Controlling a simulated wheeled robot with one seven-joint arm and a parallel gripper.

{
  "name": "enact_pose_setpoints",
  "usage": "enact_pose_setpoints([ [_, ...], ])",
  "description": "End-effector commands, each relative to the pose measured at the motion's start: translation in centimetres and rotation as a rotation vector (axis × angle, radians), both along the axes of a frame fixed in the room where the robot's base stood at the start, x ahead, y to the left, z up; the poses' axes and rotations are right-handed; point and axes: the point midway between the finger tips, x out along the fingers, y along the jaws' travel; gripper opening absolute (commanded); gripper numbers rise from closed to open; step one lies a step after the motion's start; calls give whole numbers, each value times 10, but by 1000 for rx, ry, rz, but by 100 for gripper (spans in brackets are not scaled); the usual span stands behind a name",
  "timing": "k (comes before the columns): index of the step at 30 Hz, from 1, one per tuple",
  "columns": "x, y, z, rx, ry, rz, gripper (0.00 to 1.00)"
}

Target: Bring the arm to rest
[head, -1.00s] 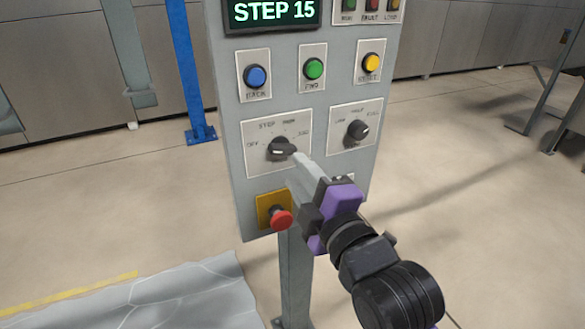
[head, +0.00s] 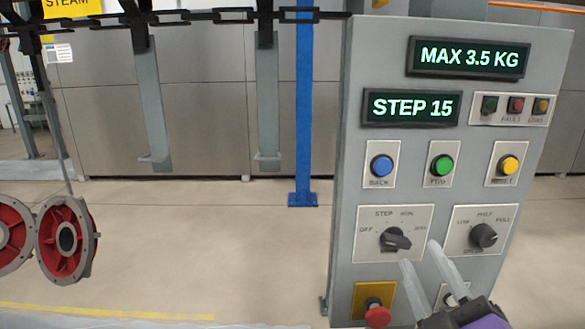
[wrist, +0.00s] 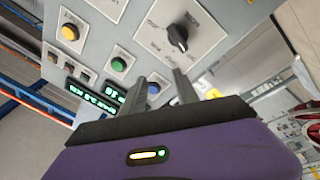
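My gripper (head: 420,254) is at the lower right of the head view, in front of the grey control panel. Its two pale fingers are apart with nothing between them. The fingertips are just below and right of the black mode knob (head: 396,239), with a gap visible in the wrist view. That view shows the fingers (wrist: 157,76) apart below the knob (wrist: 178,37). The knob's handle slants to the lower right. The panel screen (head: 411,107) reads STEP 15. Most of my arm is outside the head view.
A red emergency button (head: 377,315) and a second knob (head: 483,235) are close to my fingers. Blue (head: 381,165), green (head: 441,166) and yellow (head: 509,166) buttons sit above. Red wheel-like parts (head: 67,240) hang at left. Open floor lies between them and the panel.

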Motion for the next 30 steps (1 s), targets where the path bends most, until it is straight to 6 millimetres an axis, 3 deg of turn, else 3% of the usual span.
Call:
enact_pose_setpoints([
  [11, -74, -2, -70, 442, -15, 86, 36],
  [21, -175, -3, -143, 766, 79, 112, 36],
  [30, -272, -4, -195, 903, 249, 58, 36],
])
